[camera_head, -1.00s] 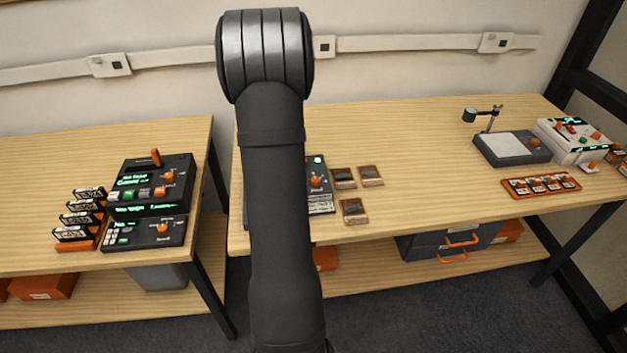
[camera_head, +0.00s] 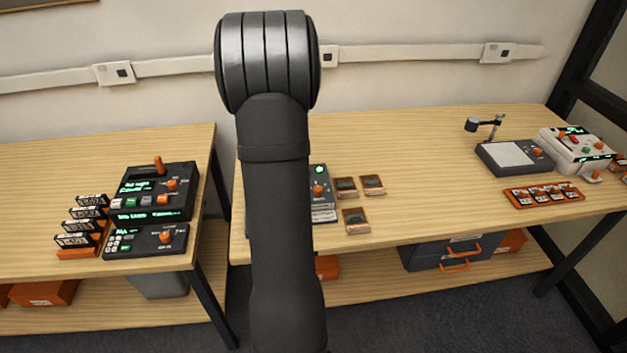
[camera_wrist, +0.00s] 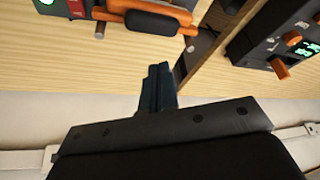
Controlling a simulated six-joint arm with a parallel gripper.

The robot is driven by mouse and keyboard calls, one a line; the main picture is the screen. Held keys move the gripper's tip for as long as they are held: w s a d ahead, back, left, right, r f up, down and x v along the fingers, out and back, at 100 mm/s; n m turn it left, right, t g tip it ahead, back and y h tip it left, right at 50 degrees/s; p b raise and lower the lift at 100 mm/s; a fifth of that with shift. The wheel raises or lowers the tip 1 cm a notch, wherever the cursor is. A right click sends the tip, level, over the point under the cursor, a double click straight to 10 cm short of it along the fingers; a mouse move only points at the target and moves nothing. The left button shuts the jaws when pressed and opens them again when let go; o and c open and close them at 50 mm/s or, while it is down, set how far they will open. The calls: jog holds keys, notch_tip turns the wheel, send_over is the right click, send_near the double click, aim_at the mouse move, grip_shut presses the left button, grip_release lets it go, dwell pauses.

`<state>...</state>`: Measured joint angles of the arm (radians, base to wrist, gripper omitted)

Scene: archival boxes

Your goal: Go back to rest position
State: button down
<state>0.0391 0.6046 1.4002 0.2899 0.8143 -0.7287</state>
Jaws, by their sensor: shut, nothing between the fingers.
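My gripper (camera_wrist: 158,86) shows in the wrist view, its dark fingers together with nothing between them. It is hidden in the head view, where my raised arm fills the middle. In the wrist view an orange and black part (camera_wrist: 150,18) of a device lies past the fingertips, and the wooden table top (camera_wrist: 60,75) spreads behind. I cannot tell how far the fingers are from it.
The left table holds a black console (camera_head: 155,190) and a rack of black cartridges (camera_head: 85,225). The right table holds a device (camera_head: 320,190) partly behind my arm, small brown cards (camera_head: 345,187), a stand (camera_head: 510,155) and an orange tray (camera_head: 545,195). The right table's middle is clear.

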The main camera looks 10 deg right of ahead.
jog(key=shift+f, duration=2.9)
jog(key=c, duration=1.6)
grip_release()
jog(key=shift+s+a, duration=0.1)
jog(key=o, duration=0.7)
jog(key=shift+s+a+r+m+t, duration=0.15)
jog(key=shift+s+a+m+t, duration=0.25)
jog(key=shift+s+t, duration=0.1)
jog(key=o, duration=0.9)
jog(key=s, duration=0.1)
jog(key=s+f+m+t+h, duration=0.1)
jog(key=s+d+t, duration=0.1)
jog(key=shift+s+f+m, duration=0.3)
jog(key=shift+f+m, duration=0.1)
jog(key=s, duration=0.2)
jog(key=s+d+f+m+t+h, duration=0.1)
jog(key=s, duration=0.1)
jog(key=s+f+t, duration=0.1)
jog(key=s, duration=0.1)
jog(key=shift+s+d+m+h, duration=0.3)
jog(key=shift+d, duration=0.05)
jog(key=s+a+r+m+t, duration=0.15)
jog(key=s+t, duration=0.25)
jog(key=s, duration=0.7)
jog(key=shift+y, duration=0.4)
jog(key=x, duration=0.9)
jog(key=shift+w+d+f, duration=0.2)
jog(key=shift+w+d, duration=0.05)
